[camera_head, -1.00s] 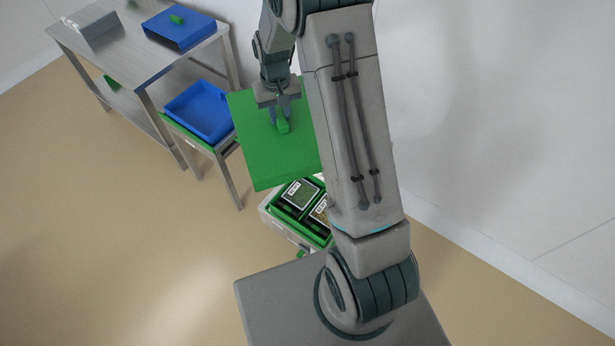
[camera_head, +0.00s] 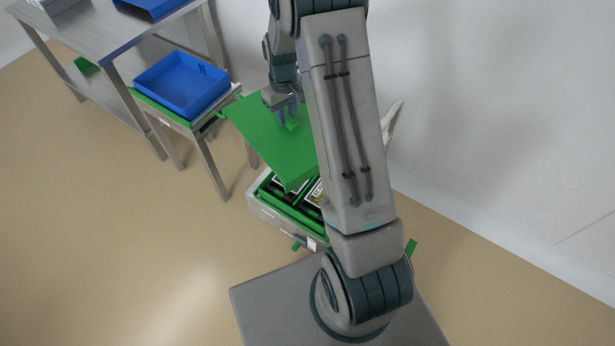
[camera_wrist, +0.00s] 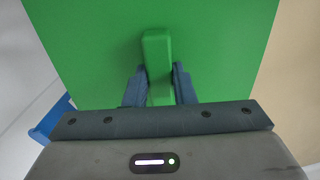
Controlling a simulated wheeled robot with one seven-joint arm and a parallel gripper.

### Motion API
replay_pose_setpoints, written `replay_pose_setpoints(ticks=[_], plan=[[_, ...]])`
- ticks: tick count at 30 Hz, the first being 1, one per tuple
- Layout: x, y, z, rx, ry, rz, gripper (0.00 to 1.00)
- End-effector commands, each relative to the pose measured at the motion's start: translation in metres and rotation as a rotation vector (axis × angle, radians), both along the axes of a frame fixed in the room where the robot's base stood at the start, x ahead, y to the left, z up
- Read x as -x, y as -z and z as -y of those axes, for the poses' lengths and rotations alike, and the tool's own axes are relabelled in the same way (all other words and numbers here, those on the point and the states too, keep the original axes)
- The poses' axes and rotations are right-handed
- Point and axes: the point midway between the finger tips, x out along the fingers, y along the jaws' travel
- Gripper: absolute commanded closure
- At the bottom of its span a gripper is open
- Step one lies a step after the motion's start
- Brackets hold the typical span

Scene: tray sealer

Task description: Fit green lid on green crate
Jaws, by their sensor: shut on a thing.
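The green lid (camera_head: 262,138) is a flat panel with a raised green handle (camera_wrist: 158,62). My gripper (camera_head: 289,118) is shut on that handle, with one dark finger on each side of it in the wrist view (camera_wrist: 159,84). The lid is held tilted above the green crate (camera_head: 290,216), which sits in a grey machine body (camera_head: 265,212). Dark packs with labels show inside the crate. The lid and my arm hide much of the crate, and I cannot tell whether the lid touches it.
A blue tray (camera_head: 182,84) stands on a small green-edged stand (camera_head: 205,122) to the left. A steel table (camera_head: 105,48) with a blue lid or tray (camera_head: 150,6) is farther left. A white wall is behind on the right. The floor at the front left is clear.

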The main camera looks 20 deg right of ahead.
Motion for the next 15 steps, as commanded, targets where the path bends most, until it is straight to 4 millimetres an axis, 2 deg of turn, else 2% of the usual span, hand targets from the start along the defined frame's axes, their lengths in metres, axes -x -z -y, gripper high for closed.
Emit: replay_pose_setpoints(ticks=[1,15], plan=[[0.000,0.026,0.003,0.000,-0.011,0.000,1.00],[-0.003,0.146,0.030,0.002,-0.147,0.002,1.00]])
